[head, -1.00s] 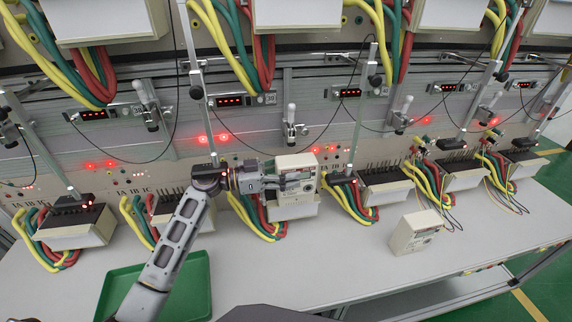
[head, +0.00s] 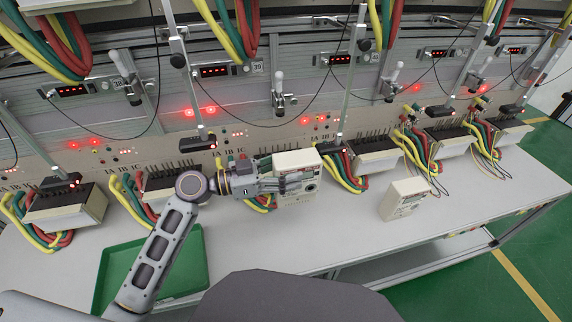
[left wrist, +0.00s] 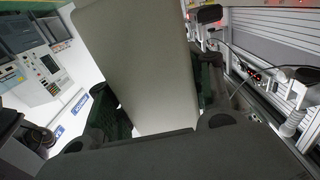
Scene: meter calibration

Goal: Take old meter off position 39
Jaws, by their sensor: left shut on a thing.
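My left gripper (head: 284,184) is shut on a white meter (head: 297,160) in front of the station with the label 39 (head: 258,68). The fingers reach in from the left across the meter's front. The meter is upright, and its body hides most of the base behind it, so I cannot see how far apart they are. Yellow, green and red cables (head: 262,203) show beside and below it. In the left wrist view the meter (left wrist: 135,65) is a large pale slab between the dark fingers. My right gripper is not in view.
Another white meter (head: 404,198) stands on the bench to the right. A green tray (head: 192,270) lies at the front left, partly behind my arm. Terminal bases with cables (head: 66,208) line the panel. The bench (head: 340,235) is clear in front of the held meter.

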